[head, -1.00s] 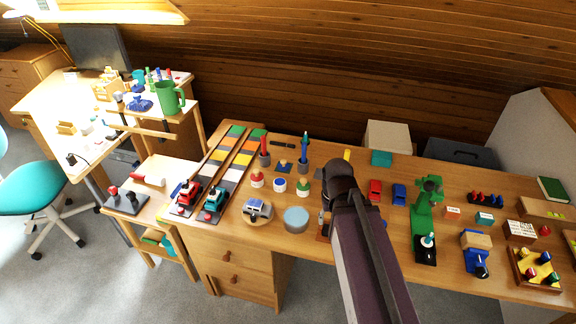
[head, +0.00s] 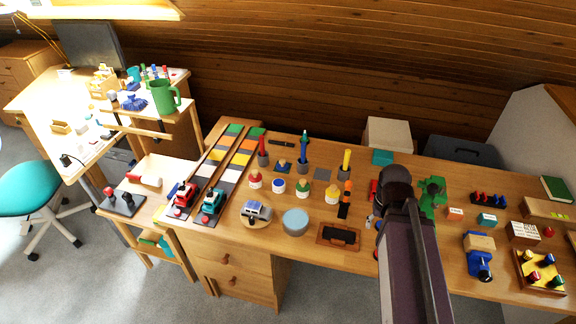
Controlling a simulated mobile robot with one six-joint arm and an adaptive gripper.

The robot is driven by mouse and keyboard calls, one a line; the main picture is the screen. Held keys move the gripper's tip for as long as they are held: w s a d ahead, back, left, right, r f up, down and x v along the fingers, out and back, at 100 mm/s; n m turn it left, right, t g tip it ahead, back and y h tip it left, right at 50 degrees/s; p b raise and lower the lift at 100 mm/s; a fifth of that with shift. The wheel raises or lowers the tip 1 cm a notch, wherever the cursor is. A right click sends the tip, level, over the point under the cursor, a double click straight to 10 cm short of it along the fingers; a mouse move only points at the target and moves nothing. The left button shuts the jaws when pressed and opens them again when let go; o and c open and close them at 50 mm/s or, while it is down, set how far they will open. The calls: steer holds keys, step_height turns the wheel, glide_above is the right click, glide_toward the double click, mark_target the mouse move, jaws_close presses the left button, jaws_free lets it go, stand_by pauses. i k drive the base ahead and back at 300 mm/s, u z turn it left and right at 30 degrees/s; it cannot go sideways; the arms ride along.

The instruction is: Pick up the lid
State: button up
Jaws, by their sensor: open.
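No thing is clearly recognisable as a loose lid. A round pale blue-grey disc-topped item (head: 295,221) sits near the front edge of the long bench, left of my arm. Behind it stand small pots with coloured tops: red (head: 255,180), blue (head: 279,186), green (head: 302,189) and yellow (head: 331,194). My dark arm comes up from the bottom right in the head view. Its end and my gripper are hidden behind the arm itself, so I cannot see what is between the fingers.
A brown tray with a black block (head: 339,236) lies left of my arm. An orange and black upright item (head: 345,199) stands behind it. A green machine-like item (head: 432,195) is right of the arm. Toy vehicles stand on striped strips at left. The bench is crowded.

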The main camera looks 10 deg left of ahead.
mark_target(283, 166)
steer(key=u, duration=0.05)
steer(key=i, duration=0.95)
steer(key=u, duration=0.5)
